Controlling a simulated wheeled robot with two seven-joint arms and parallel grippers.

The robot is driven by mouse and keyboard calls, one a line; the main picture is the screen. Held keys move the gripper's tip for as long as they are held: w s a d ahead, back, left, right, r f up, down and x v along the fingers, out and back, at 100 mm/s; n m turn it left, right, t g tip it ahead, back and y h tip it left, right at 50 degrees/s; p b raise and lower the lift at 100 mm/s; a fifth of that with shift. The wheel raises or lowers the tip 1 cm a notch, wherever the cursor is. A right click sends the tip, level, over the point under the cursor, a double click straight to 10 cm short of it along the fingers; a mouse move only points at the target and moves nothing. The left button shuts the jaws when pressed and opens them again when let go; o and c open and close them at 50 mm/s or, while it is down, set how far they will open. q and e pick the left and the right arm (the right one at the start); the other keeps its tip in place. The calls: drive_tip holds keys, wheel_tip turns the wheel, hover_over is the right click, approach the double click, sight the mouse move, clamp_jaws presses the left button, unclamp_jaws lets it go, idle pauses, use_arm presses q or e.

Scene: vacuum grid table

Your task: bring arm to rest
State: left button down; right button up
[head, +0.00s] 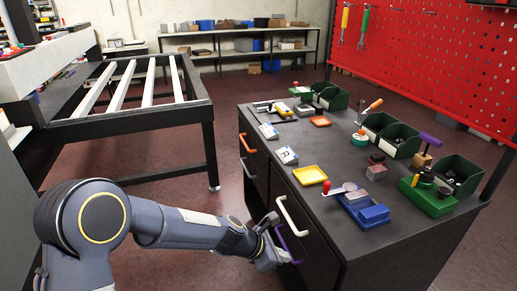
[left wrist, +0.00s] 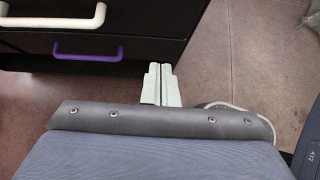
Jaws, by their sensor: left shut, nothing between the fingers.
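My left arm (head: 180,228) comes in from the lower left of the head view and reaches across to the cabinet front. My left gripper (head: 283,257) is low beside the drawers, close to the purple handle (head: 293,255). In the left wrist view its pale fingers (left wrist: 161,85) are together with nothing between them. My right gripper is in neither view.
The black cabinet (head: 330,240) has a white handle (head: 296,216) above the purple one. Its top carries green bins (head: 400,140), a yellow tray (head: 310,175) and tools. A black frame table (head: 130,118) stands left. Red-brown floor lies between.

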use_arm(q)
drive_tip(key=s+a+r+m+t, duration=0.1)
drive_tip(key=s+a+r+m, duration=0.35)
drive_tip(key=a+r, duration=0.35)
drive_tip(key=s+a+r+m+t, duration=0.1)
drive_tip(key=s+a+r+m, duration=0.3)
drive_tip(key=a+r+m, duration=0.45)
drive_tip(key=s+a+f+m+y, duration=0.1)
drive_tip(key=s+a+m+y, duration=0.1)
drive_tip(key=s+a, duration=0.4)
drive_tip(key=s+a+f+m+t+y+p, duration=0.1)
drive_tip(key=s+a+m+y, duration=0.1)
drive_tip(key=s+a+m, duration=0.2)
drive_tip(key=s+a, duration=0.3)
drive_tip(key=s, duration=0.2)
drive_tip(key=shift+s+a+f+y, duration=0.15)
drive_tip(key=shift+s+f+y, duration=0.25)
